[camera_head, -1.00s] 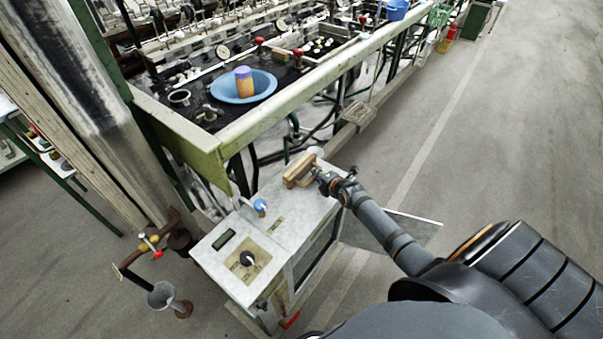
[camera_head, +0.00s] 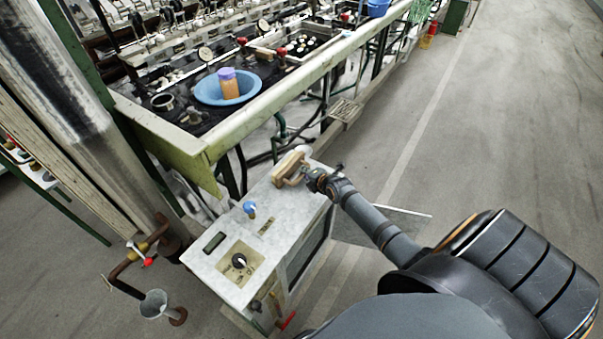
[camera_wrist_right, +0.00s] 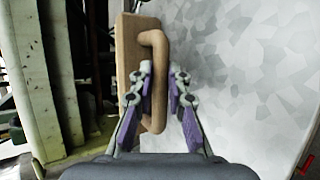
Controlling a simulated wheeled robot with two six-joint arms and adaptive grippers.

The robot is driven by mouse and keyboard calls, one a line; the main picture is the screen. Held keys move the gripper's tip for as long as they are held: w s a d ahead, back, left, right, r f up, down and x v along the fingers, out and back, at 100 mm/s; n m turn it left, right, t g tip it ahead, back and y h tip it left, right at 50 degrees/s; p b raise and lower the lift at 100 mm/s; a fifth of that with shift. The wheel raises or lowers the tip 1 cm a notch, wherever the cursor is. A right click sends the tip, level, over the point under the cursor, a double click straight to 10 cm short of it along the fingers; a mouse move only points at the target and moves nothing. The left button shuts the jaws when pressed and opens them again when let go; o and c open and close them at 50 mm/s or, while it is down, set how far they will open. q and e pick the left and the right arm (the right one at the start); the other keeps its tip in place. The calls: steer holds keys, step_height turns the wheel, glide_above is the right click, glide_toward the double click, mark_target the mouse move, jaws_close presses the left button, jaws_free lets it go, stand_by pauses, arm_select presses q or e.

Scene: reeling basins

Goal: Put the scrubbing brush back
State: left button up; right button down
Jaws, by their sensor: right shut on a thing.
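The scrubbing brush (camera_head: 289,168) is a pale wooden block with a loop handle. In the head view it is at the far end of the cabinet's grey top (camera_head: 283,208); I cannot tell whether it touches the top. My right gripper (camera_head: 311,178) reaches it from the right. In the right wrist view the block (camera_wrist_right: 126,65) stands upright in the picture. Its rounded handle (camera_wrist_right: 159,95) passes between the purple-padded fingers of my right gripper (camera_wrist_right: 160,85), which is shut on it. The bristles are hidden. My left gripper is not in view.
Beyond the cabinet, a bench with a pale green rail (camera_head: 270,110) carries a blue basin (camera_head: 207,91) with an orange, purple-topped container (camera_head: 228,86). Red-handled pipework (camera_head: 142,256) is at left. The floor at right is open.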

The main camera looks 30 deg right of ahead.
steer(key=r, duration=0.1)
steer(key=r+p, duration=0.1)
steer(key=r, duration=0.1)
steer(key=shift+s+r, duration=0.25)
steer(key=shift+r, duration=0.1)
steer(key=a+p+v, duration=0.1)
steer(key=p+v, duration=0.1)
steer(key=v, duration=0.6)
steer(key=a+p+v, duration=0.2)
steer(key=v, duration=0.6)
steer(key=shift+w+r+p, duration=0.35)
